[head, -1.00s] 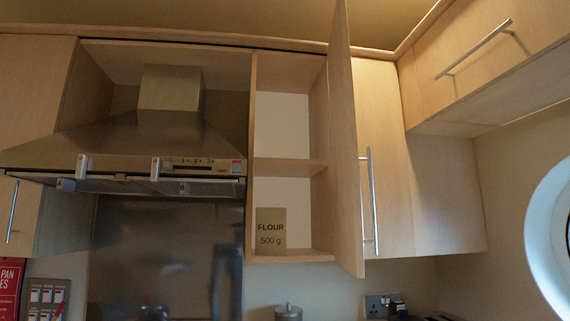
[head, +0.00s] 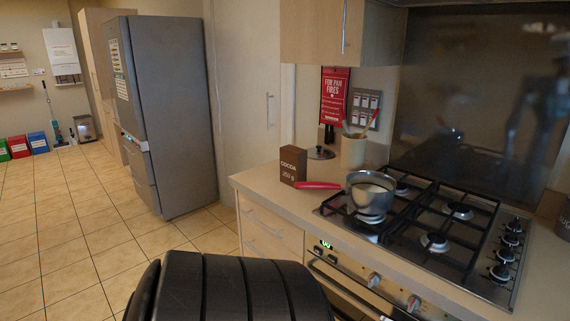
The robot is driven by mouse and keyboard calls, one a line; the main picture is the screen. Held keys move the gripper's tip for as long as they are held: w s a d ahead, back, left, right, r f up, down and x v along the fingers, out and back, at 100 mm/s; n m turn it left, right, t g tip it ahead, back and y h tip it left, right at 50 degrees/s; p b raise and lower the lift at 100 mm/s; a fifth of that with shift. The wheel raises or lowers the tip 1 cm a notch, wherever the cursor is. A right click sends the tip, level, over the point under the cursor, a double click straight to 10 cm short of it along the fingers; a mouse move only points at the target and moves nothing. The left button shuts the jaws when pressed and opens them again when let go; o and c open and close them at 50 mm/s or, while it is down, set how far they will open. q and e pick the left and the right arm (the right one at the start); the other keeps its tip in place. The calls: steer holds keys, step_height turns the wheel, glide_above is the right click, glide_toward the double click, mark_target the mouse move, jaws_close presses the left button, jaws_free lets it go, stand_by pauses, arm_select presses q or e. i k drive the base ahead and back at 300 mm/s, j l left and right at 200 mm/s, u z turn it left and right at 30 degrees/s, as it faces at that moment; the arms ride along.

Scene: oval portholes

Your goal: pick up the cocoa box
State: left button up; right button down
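The cocoa box (head: 292,166) is a small dark brown carton with "COCOA 250 g" on its front. It stands upright on the counter (head: 262,182) left of the hob, in the head view. The red handle of a saucepan (head: 370,192) reaches across the counter close to the box's lower right. Neither of my grippers shows in the head view.
The saucepan sits on the gas hob (head: 440,230). A wall cupboard (head: 312,32) hangs above. A fridge (head: 172,110) stands left, with open tiled floor (head: 70,220) before it.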

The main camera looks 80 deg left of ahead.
mark_target(293, 159)
steer(key=u, duration=2.5)
steer(key=i+j+z, duration=0.1)
steer(key=z, duration=0.35)
steer(key=i+j+z, duration=0.15)
steer(key=z, duration=0.3)
steer(key=i, duration=0.05)
